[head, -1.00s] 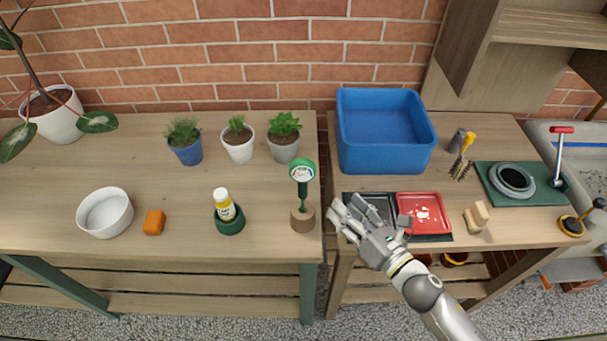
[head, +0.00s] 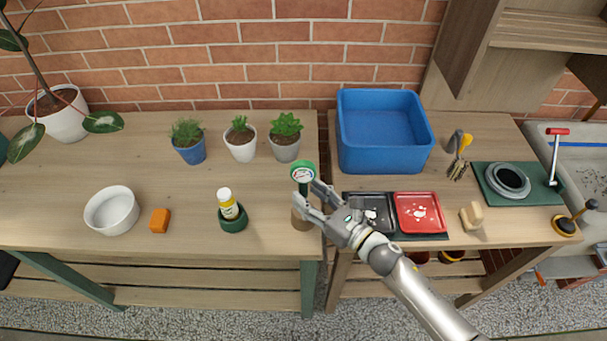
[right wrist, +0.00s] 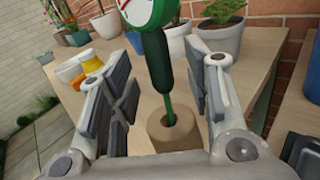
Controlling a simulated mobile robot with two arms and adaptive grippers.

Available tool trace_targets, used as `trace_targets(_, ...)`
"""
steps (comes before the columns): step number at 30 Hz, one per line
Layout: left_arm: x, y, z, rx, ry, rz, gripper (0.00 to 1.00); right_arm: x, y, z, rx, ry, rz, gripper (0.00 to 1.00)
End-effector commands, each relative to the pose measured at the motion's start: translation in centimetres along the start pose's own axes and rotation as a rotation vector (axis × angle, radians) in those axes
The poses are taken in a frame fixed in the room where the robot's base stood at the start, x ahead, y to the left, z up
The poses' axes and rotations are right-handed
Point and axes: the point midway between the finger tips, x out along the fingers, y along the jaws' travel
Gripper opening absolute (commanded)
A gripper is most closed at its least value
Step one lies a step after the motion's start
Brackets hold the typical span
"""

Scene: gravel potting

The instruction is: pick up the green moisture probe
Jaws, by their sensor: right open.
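The green moisture probe (head: 303,174) has a round dial on top and stands upright in a brown cylindrical holder (head: 301,221) near the right end of the left table. My right gripper (head: 309,194) is open at the probe, with its fingers pointing left. In the right wrist view the probe's green handle (right wrist: 157,60) stands between the two spread fingers, and its thin stem goes into the hole of the holder (right wrist: 172,131). I see no finger clearly touching the handle. My left gripper is not in view.
Several potted plants stand behind, including a grey pot (head: 285,151). Black and red trays (head: 421,213) lie right, near a blue bin (head: 384,140). An orange block (head: 160,220) and white bowl (head: 111,211) are left.

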Motion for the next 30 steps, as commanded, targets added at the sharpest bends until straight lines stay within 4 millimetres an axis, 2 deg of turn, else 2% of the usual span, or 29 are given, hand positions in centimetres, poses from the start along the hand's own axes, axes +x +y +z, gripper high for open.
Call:
trace_targets(1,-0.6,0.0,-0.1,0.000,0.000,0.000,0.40,0.8,0.1,0.3,0.002,-0.001,0.000,0.45)
trace_targets(6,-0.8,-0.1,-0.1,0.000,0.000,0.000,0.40,2.2,0.0,0.1,0.002,-0.001,0.000,0.45)
trace_targets(14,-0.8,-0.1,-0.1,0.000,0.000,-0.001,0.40,2.4,0.0,0.0,0.001,-0.001,0.000,0.45)
trace_targets(25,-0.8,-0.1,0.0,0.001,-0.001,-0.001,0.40,2.4,0.0,0.0,0.001,0.000,0.000,0.00)
trace_targets(30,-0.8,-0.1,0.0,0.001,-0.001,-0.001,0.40,2.4,0.0,0.0,0.001,-0.001,0.000,0.00)
